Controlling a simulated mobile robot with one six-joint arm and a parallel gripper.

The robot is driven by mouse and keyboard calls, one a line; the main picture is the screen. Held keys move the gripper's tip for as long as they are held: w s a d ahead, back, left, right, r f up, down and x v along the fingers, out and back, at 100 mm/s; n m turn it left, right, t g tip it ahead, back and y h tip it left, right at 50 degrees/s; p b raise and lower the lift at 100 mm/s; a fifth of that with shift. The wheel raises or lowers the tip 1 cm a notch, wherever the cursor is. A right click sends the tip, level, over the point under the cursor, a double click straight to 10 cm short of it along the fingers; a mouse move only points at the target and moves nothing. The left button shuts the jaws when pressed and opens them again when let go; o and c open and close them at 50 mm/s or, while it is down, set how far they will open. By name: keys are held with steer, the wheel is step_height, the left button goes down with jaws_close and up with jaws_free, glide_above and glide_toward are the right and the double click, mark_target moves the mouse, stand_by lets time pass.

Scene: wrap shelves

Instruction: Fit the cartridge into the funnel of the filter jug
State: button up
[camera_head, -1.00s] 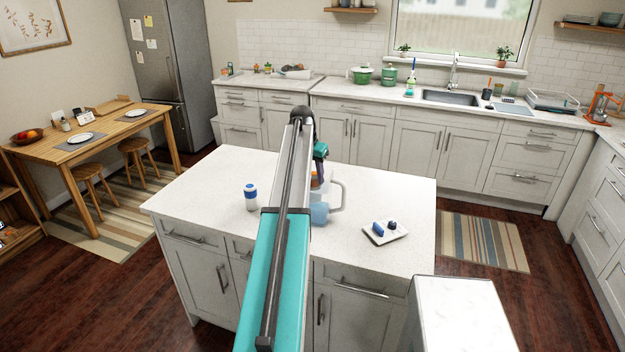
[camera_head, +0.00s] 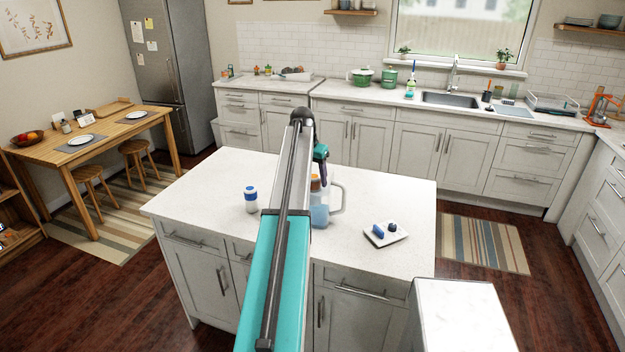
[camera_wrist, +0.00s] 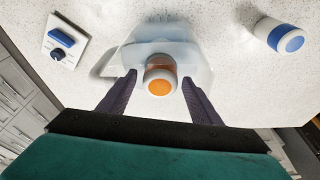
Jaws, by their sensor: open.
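The filter jug (camera_head: 320,214), clear and bluish with a pale handle, stands on the island; it also shows in the wrist view (camera_wrist: 198,58). In the head view the orange end (camera_head: 315,183) shows beside my arm. My gripper (camera_wrist: 158,80) is open, with one finger on each side of the orange-ended cartridge and visible gaps. The funnel itself is mostly hidden by the cartridge.
A white and blue container (camera_head: 251,200) stands left of the jug, also in the wrist view (camera_wrist: 280,36). The island top (camera_head: 195,190) is otherwise clear.

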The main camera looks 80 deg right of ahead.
steer(key=b+v, duration=0.3)
steer(key=v, duration=0.8)
steer(key=shift+r, duration=0.4)
stand_by(0.4)
steer(key=shift+w, duration=0.1)
